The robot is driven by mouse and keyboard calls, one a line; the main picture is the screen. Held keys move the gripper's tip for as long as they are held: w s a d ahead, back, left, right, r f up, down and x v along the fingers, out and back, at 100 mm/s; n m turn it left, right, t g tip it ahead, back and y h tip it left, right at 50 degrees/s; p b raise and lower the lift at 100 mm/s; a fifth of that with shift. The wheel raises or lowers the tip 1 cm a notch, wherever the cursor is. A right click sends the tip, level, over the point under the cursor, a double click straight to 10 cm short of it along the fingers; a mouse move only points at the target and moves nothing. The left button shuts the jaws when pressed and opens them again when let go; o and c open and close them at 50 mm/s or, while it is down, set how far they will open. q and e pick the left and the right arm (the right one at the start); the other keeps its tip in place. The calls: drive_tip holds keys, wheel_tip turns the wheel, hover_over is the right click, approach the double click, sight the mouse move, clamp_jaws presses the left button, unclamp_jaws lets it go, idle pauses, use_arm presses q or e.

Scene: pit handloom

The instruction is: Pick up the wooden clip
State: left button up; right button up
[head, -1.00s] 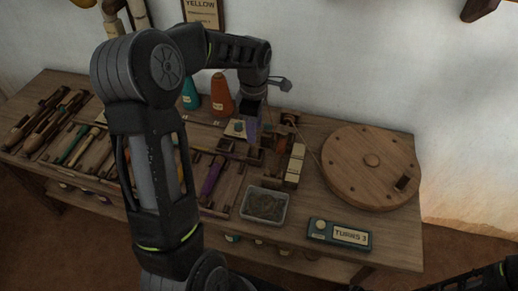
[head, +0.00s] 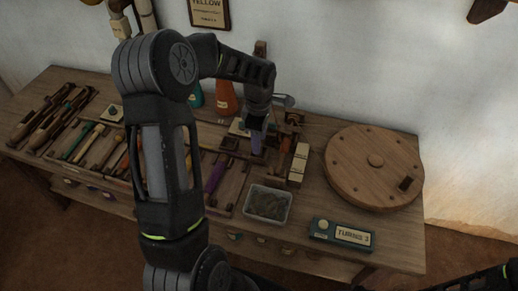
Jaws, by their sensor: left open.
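My left gripper (head: 257,146) points down over the middle of the wooden table, just left of the cream blocks and behind the clear tub. It is open; its fingertips are small and partly lost against the tools behind. A purple patch shows at its tip, and I cannot tell whether it is part of the gripper. I cannot pick out the wooden clip with certainty; small wooden pieces near the gripper are too small to tell apart, and my left arm hides part of the table. My right gripper is not in view.
A clear tub (head: 267,204) of dark small items stands at the table's front. Cream blocks (head: 299,162), a round wooden disc (head: 374,167) and a "TURNS 3" box (head: 341,235) lie to the right. Orange (head: 226,99) and teal (head: 195,95) cones stand behind. Several shuttles (head: 50,118) lie left.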

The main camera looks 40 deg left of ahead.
use_arm(q)
wheel_tip(320, 180, down, 2)
drive_tip(key=shift+f, duration=0.2)
drive_tip(key=shift+c, duration=0.4)
clamp_jaws()
idle(0.4)
